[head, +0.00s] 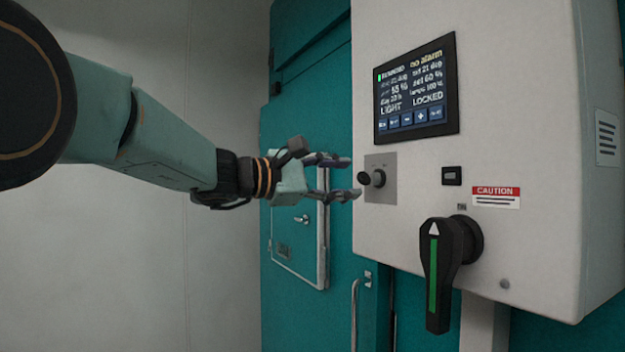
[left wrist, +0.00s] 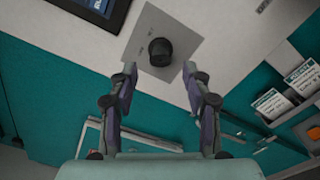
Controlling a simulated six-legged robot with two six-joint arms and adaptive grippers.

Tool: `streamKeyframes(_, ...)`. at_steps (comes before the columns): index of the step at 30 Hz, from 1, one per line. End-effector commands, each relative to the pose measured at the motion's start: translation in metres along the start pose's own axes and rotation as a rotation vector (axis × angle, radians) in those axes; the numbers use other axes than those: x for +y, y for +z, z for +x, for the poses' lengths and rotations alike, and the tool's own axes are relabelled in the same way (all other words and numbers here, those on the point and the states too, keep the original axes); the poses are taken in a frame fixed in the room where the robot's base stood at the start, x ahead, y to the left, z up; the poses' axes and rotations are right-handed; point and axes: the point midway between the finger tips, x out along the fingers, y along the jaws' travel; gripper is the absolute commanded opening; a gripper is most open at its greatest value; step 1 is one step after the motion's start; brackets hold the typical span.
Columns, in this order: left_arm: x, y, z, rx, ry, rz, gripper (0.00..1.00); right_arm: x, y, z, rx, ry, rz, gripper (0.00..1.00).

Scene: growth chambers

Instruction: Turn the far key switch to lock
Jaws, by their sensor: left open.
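The key switch (head: 372,178) is a dark knob on a grey square plate (head: 388,188), low on the left part of the white control box. In the left wrist view the black knob (left wrist: 160,50) sits on its grey plate (left wrist: 150,25), ahead of the fingertips and between their lines. My left gripper (head: 343,177) is open and empty, its fingers just left of the knob and apart from it. It also shows in the left wrist view (left wrist: 160,78). The display above reads "LOCKED". The marks around the knob are too small to read. My right gripper is not in view.
The white control box (head: 540,130) carries a screen (head: 416,86), a small black-framed window (head: 452,176), a caution label (head: 496,197) and a large black rotary handle (head: 440,270) with a green stripe. Teal doors (head: 310,110) stand behind. A pale wall is at left.

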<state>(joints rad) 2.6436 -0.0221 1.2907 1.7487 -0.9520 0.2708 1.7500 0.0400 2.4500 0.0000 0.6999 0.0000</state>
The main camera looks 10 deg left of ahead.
Motion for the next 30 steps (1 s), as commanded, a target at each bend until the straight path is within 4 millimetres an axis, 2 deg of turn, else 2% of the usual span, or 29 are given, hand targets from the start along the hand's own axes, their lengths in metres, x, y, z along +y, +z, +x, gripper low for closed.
streamKeyframes(1, 0.001, 0.001, -0.012, 0.0, 0.002, -0.004, 0.49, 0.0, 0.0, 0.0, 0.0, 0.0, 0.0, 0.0)
streamKeyframes(6, 0.0, 0.001, -0.044, -0.002, 0.001, -0.003, 0.49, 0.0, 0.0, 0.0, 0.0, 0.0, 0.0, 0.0)
streamKeyframes(12, -0.001, 0.0, -0.066, -0.001, 0.0, -0.002, 0.49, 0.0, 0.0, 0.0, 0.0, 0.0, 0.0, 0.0)
streamKeyframes(30, -0.001, -0.001, -0.071, 0.005, -0.001, 0.004, 0.49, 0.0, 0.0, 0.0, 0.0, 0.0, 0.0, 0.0)
